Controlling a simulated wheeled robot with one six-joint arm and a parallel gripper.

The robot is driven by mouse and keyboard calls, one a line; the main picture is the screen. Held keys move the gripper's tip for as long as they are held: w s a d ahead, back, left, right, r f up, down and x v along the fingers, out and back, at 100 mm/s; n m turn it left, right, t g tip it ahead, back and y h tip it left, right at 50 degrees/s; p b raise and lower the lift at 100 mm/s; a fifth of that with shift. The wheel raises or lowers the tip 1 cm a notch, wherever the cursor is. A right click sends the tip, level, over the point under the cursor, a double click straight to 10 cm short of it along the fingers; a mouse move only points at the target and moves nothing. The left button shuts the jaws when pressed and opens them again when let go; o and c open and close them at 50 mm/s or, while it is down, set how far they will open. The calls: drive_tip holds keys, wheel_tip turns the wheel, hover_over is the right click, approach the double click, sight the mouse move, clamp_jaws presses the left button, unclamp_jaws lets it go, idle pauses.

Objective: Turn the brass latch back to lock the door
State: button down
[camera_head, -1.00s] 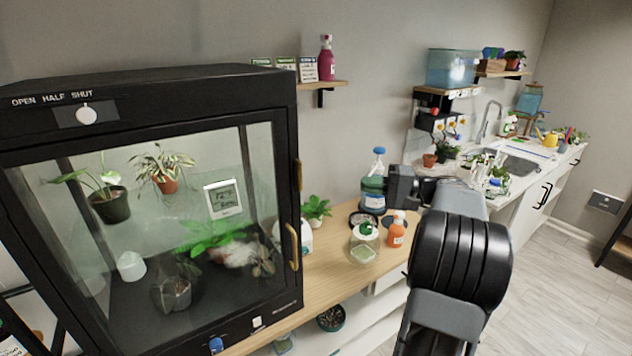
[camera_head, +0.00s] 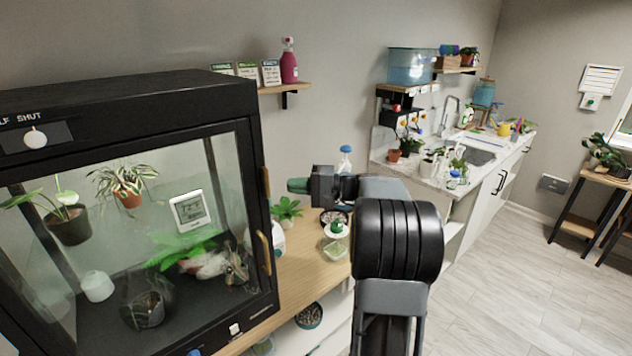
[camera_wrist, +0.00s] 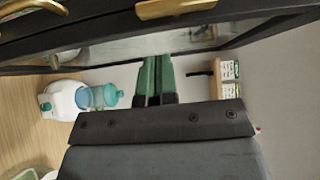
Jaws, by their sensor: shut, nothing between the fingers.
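The glass-fronted black cabinet (camera_head: 130,105) stands at the left, its door appearing closed. The brass latch (camera_head: 265,182) is on the door's right edge, standing roughly upright, above the longer brass handle (camera_head: 265,252). In the wrist view the latch (camera_wrist: 176,8) lies along the top edge, partly cut off, with the handle (camera_wrist: 32,7) to its left. My gripper (camera_head: 293,185) is to the right of the latch at about its height, with a gap between them. Its green fingers (camera_wrist: 157,70) are shut together and empty, pointing toward the cabinet edge.
A wall shelf (camera_head: 285,88) holds seed packets and a pink spray bottle (camera_head: 289,62). Below my gripper, the wooden counter (camera_head: 300,262) carries a small plant (camera_head: 286,208) and a glass jar (camera_head: 335,248). A sink counter (camera_head: 435,172) stands farther back.

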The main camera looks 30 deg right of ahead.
sight(266, 183)
drive_tip(key=shift+s+a+p, duration=0.15)
drive_tip(key=shift+a+p, duration=0.15)
drive_tip(key=shift+a, duration=0.7)
drive_tip(key=shift+s+a+p, duration=0.1)
drive_tip(key=shift+a+p, duration=0.15)
drive_tip(key=shift+a, duration=0.75)
